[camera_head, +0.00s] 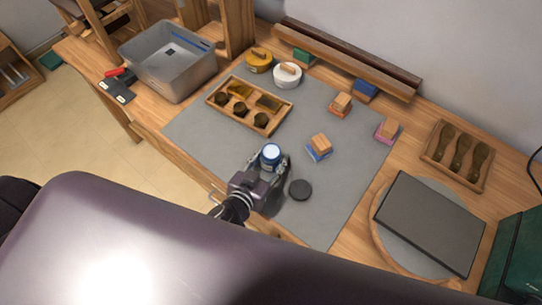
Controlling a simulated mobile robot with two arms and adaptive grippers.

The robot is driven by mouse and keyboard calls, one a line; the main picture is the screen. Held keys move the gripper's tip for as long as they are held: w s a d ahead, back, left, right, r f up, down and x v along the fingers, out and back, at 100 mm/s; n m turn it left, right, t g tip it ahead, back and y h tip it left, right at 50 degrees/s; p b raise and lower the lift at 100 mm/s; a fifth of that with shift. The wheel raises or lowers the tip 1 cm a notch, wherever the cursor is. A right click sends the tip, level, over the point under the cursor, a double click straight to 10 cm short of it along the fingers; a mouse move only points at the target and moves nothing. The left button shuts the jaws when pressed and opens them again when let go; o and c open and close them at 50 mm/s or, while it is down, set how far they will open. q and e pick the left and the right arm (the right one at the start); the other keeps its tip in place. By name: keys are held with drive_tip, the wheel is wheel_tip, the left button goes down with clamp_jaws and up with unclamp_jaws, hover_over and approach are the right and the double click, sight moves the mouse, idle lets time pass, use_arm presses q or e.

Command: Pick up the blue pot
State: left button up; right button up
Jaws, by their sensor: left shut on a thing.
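The blue pot (270,156) is a small jar with a pale top, near the middle of the grey mat (340,205). My left gripper (268,167) is shut on it, with fingers on both sides of the pot. The pot looks roughly upright; I cannot tell whether it touches the mat. A dark round disc (300,190) lies on the mat just right of the gripper. My right gripper is not in view.
A wooden tray (216,103) of dark pieces, yellow (259,61) and white (287,76) round pots and several wood-topped blocks (319,145) stand around. A grey bin (137,57) is at left. A dark slab (430,223) lies at right.

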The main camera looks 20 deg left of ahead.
sight(271, 151)
use_arm(q)
clamp_jaws()
drive_tip(key=shift+r, duration=0.1)
wheel_tip(271, 151, up, 20)
drive_tip(key=p, duration=0.1)
idle(0.5)
